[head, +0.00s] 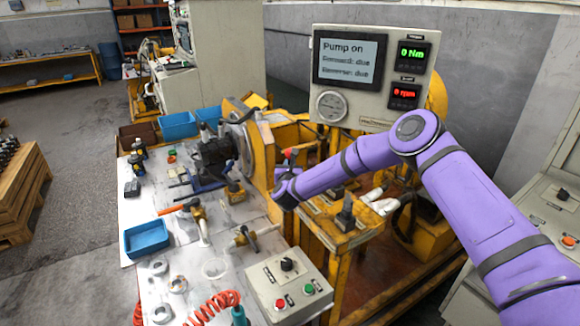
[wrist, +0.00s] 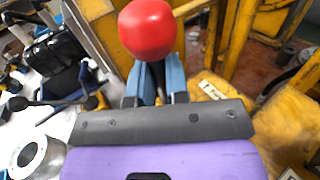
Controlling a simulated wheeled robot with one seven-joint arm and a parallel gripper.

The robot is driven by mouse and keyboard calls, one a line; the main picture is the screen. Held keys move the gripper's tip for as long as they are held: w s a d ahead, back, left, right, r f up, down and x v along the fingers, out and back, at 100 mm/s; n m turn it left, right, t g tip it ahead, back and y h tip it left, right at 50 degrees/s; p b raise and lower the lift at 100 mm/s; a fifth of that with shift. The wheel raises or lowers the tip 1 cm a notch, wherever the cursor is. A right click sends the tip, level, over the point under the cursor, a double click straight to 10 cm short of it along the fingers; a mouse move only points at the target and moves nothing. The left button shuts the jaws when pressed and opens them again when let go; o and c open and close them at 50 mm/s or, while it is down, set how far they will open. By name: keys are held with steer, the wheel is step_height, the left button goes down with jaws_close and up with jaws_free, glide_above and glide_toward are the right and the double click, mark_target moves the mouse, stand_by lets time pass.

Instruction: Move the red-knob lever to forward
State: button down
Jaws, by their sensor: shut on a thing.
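The red-knob lever (head: 290,152) stands at the yellow frame, beside the motor, in the head view. Its round red knob (wrist: 147,28) fills the top middle of the wrist view. My gripper (head: 286,172) is at the lever just below the knob. In the wrist view the two blue-grey fingers of my gripper (wrist: 155,70) are shut on the lever, with the knob above their tips. The fingers and the knob hide the lever's stem and base. The motor (head: 212,150) sits to the left.
A display panel (head: 372,80) reads "Pump on", 0 Nm and 0 rpm. A control box (head: 288,285) is at the front. Blue bins (head: 147,238) and tools lie on the workbench.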

steer(key=shift+w+d+f+m+g+y, duration=0.2)
steer(key=shift+w+d+m+g, duration=0.3)
steer(key=shift+d+m, duration=0.2)
steer(key=shift+w+d+f+m+g+y, duration=0.15)
steer(key=shift+w+d+m+g, duration=0.35)
steer(key=shift+d, duration=0.35)
steer(key=shift+w+d+f+m+g+y, duration=0.1)
steer(key=shift+w+d+f+m+g, duration=0.1)
steer(key=shift+w+d+m+g, duration=0.35)
steer(key=shift+d, duration=0.25)
steer(key=c, duration=1.1)
jaws_free()
steer(key=v, duration=1)
steer(key=shift+s, duration=0.4)
